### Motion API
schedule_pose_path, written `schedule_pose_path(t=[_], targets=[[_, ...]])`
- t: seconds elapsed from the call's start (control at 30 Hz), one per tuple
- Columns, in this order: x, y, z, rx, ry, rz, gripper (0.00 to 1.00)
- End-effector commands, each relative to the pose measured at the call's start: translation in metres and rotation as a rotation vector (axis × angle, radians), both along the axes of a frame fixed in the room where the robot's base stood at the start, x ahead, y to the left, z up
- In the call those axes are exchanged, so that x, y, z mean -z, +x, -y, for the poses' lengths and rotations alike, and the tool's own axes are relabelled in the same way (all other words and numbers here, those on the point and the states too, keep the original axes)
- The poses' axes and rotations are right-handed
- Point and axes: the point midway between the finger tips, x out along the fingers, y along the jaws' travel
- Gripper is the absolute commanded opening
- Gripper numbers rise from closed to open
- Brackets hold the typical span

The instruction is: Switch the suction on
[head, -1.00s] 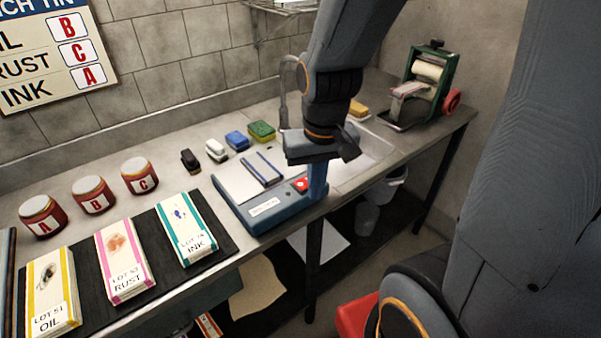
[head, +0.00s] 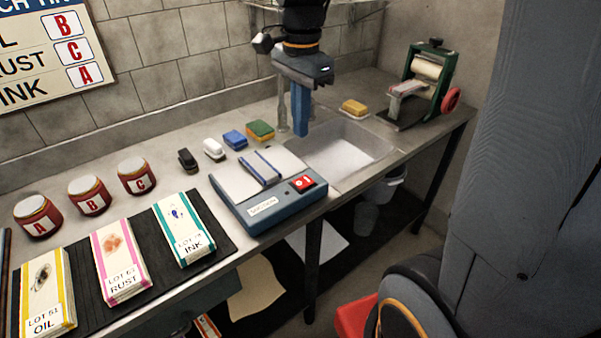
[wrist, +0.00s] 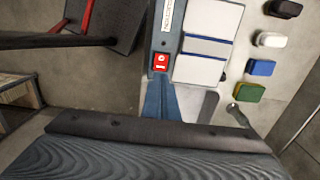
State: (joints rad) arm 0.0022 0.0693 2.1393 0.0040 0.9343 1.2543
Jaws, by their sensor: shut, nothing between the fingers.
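The suction unit (head: 262,222) is a blue box with pale top plates and a blue bar across them, on the bench near its front edge. Its red rocker switch (head: 303,184) with white marks sits uncovered on the right end of the top. The switch also shows in the wrist view (wrist: 161,62), just beyond my finger tips. My gripper (head: 300,132) has its blue fingers together, pointing down, empty. It is raised behind the unit, by the sink, clear of the switch. I cannot tell the switch's position for sure.
Several brushes and sponges, including a green one (head: 261,130), lie behind the unit. The sink (head: 340,150) is to its right, with a green roller press (head: 425,85) beyond. Labelled packs (head: 184,228) and red jars (head: 137,176) stand to the left.

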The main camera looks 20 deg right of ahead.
Motion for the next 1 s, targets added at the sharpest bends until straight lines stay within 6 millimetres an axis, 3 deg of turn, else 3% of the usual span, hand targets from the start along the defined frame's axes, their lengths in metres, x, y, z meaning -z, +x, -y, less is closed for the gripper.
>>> schedule_pose_path(t=[0.27, 0.73, 1.0], targets=[[0.016, -0.001, 0.0, -0.002, 0.0, -0.005, 0.0], [0.104, -0.002, 0.0, -0.002, 0.0, -0.006, 0.0], [0.133, -0.001, -0.001, -0.002, 0.0, -0.002, 0.0]])
